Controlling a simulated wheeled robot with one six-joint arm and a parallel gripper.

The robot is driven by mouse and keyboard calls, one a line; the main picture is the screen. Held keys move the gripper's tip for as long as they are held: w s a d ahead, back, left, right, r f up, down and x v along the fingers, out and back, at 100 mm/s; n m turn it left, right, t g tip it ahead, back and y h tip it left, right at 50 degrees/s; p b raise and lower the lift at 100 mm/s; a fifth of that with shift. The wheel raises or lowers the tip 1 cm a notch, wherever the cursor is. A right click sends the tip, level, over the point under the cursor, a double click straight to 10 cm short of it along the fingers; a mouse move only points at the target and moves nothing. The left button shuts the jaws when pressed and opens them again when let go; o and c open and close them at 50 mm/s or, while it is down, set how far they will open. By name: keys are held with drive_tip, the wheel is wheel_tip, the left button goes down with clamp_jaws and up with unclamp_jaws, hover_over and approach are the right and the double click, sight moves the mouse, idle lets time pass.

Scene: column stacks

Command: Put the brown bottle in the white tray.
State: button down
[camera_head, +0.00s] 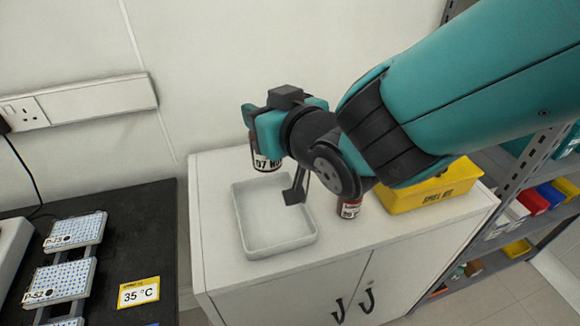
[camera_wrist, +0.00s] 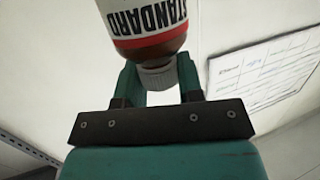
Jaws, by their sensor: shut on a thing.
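A brown bottle (camera_head: 265,161) with a white label hangs in my gripper (camera_head: 264,127), above the back edge of the white tray (camera_head: 270,220). In the wrist view the brown bottle (camera_wrist: 150,22) shows a red and white "STANDARD" label. Its white cap (camera_wrist: 158,77) sits between the fingers of my gripper (camera_wrist: 160,72), which is shut on it. The tray is shallow and lies on the white cabinet top; its visible inside is empty. My wrist hides part of its right side.
Another dark bottle (camera_head: 349,208) with a red and white label stands right of the tray, partly behind my arm. A yellow spill bin (camera_head: 430,192) is farther right. A black bench (camera_head: 140,235) with blue-topped racks (camera_head: 76,232) is at left. Shelves with coloured boxes (camera_head: 533,202) are at right.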

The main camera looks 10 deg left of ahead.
wheel_tip(320, 180, down, 18)
drive_tip(key=b, duration=0.1)
drive_tip(key=shift+r, duration=0.15)
drive_tip(key=shift+d, duration=0.15)
drive_tip(key=c, duration=0.8)
unclamp_jaws()
drive_tip(key=shift+o, duration=0.2)
